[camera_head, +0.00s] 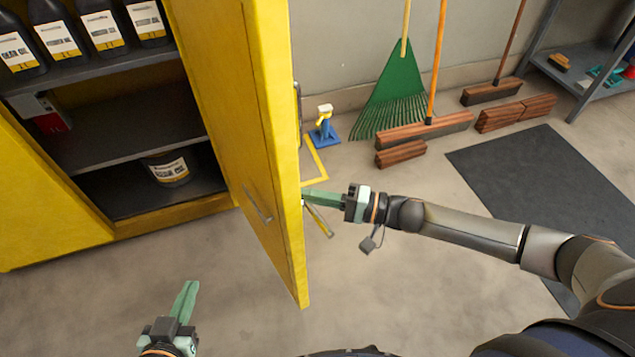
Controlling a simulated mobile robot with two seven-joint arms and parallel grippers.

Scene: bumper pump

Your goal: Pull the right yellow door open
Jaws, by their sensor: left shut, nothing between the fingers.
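The right yellow door (226,110) of the yellow cabinet stands swung well out from the cabinet, with the shelves showing to its left. A slim handle (257,205) shows on its near face, and a dark fitting is at its right side. My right gripper (311,197) is at the door's right edge, its green fingers pointing left and touching or nearly touching it. Whether those fingers are open or shut is unclear. My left gripper (188,296) is shut and empty, low in front of the cabinet, apart from the door.
Black oil bottles (98,25) stand on the top shelf, and a dark container (168,169) sits lower. A green rake (395,88) and brooms lean at the wall. A blue-and-white item (324,128) stands behind the door. The floor before the cabinet is clear.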

